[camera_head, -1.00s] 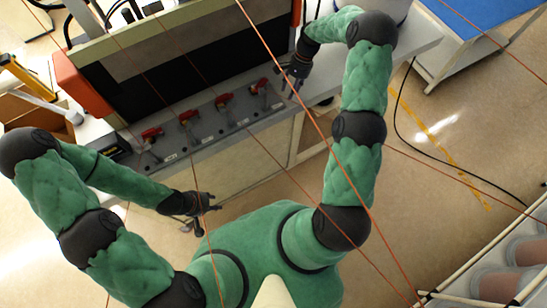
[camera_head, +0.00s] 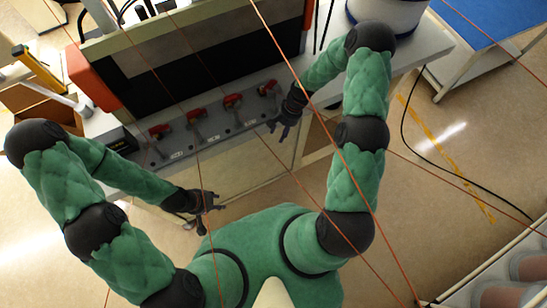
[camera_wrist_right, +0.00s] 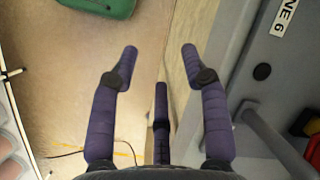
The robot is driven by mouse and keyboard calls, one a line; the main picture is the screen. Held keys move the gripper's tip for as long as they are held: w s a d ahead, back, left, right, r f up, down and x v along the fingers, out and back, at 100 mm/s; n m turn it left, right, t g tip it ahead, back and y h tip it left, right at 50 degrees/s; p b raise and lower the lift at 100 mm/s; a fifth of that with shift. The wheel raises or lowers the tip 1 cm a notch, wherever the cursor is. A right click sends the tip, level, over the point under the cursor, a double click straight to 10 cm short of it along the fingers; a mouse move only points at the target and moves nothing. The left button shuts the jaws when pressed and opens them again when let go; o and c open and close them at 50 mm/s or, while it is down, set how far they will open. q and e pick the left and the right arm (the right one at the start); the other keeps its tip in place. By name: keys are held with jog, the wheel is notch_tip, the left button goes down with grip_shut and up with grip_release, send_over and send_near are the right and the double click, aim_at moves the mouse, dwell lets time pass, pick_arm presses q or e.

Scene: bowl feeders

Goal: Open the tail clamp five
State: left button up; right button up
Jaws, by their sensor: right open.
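A row of red-handled clamps sits on the grey panel: the first (camera_head: 160,130), second (camera_head: 194,115), third (camera_head: 233,101) and rightmost (camera_head: 267,88). I cannot read which is number five. My right gripper (camera_head: 278,131) is open and empty, just in front of the panel below the rightmost clamp. In the right wrist view the open fingers (camera_wrist_right: 160,62) point past the panel's side, over the floor. My left gripper (camera_head: 214,212) is open and empty, away from the panel.
A dark screen-like board (camera_head: 200,62) stands behind the clamps. A white cylinder (camera_head: 388,12) stands at the right end of the grey bench. A blue-topped table (camera_head: 495,35) is at right, with a black cable on the floor. Floor between the bench and me is clear.

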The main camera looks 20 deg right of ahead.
jog(key=s+a+f+n, duration=0.2)
jog(key=s+a+f, duration=0.1)
jog(key=s+a, duration=0.3)
jog(key=shift+s+a, duration=0.2)
jog(key=shift+s, duration=0.95)
jog(key=shift+f, duration=0.1)
